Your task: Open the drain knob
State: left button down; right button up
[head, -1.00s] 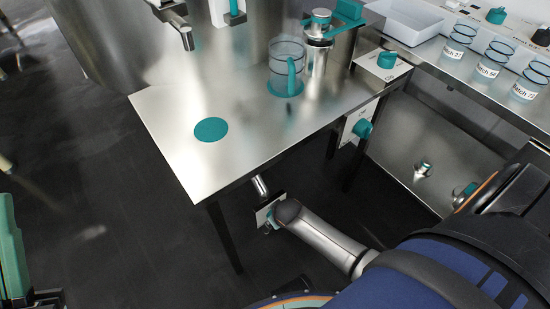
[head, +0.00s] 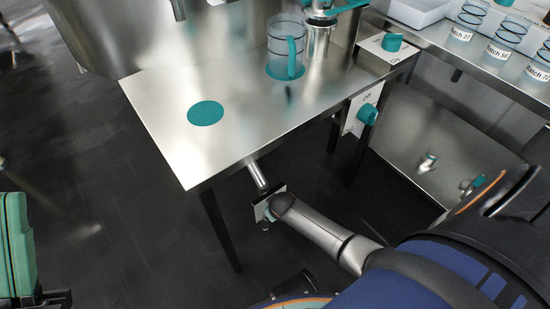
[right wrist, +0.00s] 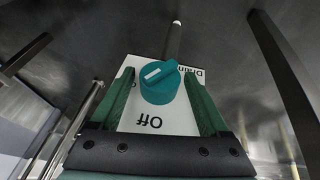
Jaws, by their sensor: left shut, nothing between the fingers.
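The drain knob (right wrist: 158,82) is a round teal knob with a white mark, on a white plate (right wrist: 185,122) lettered "Drain" and "Off", which reads upside down in the right wrist view. My right gripper (right wrist: 160,74) is open, with one teal finger on each side of the knob and narrow gaps between. In the head view the plate (head: 257,205) hangs below the table's front edge, and my right arm covers most of the knob. My left gripper (head: 19,245) is shut and empty at the far left edge.
The steel table (head: 165,125) carries a teal disc (head: 205,113) and a clear jug (head: 282,55) with a teal handle. A dark table leg (head: 220,230) stands left of the plate. Another teal knob (head: 367,114) is at the right. Labelled beakers (head: 503,43) stand on the right counter.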

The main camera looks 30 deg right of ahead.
jog(key=c, duration=1.2)
